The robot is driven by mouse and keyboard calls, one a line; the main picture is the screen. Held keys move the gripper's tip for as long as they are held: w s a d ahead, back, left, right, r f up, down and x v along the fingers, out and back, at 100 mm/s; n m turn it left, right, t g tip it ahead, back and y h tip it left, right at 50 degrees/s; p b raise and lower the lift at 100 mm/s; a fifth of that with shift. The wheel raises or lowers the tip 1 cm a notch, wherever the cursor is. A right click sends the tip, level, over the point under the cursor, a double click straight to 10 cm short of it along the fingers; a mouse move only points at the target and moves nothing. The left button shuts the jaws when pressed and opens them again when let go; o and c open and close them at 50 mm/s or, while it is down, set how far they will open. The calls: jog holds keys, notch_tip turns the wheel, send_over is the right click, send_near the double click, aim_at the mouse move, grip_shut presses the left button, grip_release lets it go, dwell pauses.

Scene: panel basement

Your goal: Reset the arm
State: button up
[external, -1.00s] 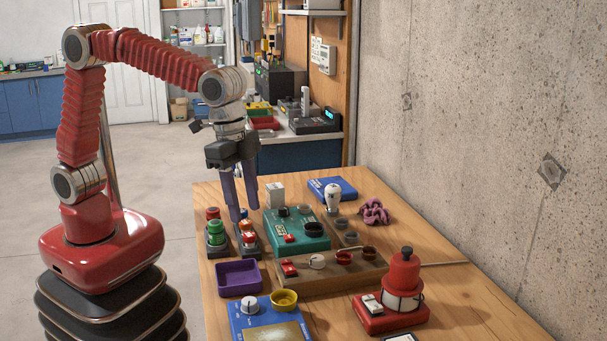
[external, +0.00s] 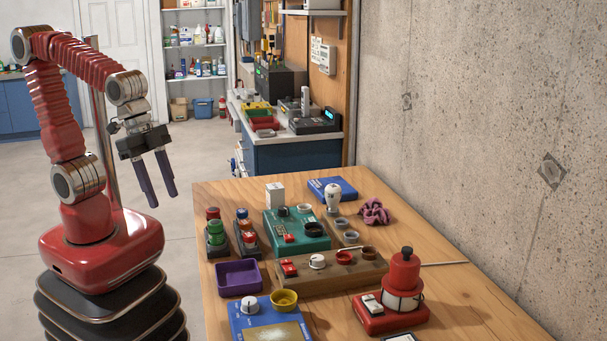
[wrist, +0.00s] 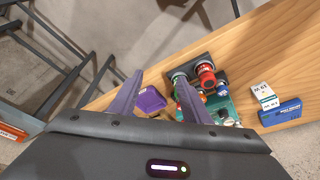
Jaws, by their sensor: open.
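My gripper (external: 160,192) has two purple fingers and hangs left of the wooden table (external: 460,315), clear of it in the external view. The fingers are apart with nothing between them.
On the table stand button boxes (external: 215,233), a green panel box (external: 297,236), a purple tray (external: 239,278), a blue box (external: 268,322) and a red beacon (external: 404,270). A concrete wall (external: 480,110) is at right.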

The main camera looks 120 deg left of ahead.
jog(key=s+d+r+t, duration=0.1)
jog(key=s+r+t, duration=0.1)
jog(key=s, duration=0.5)
jog(key=shift+d+r, duration=0.2)
jog(key=shift+r, duration=0.05)
jog(key=shift+a, duration=0.1)
dwell(2.8)
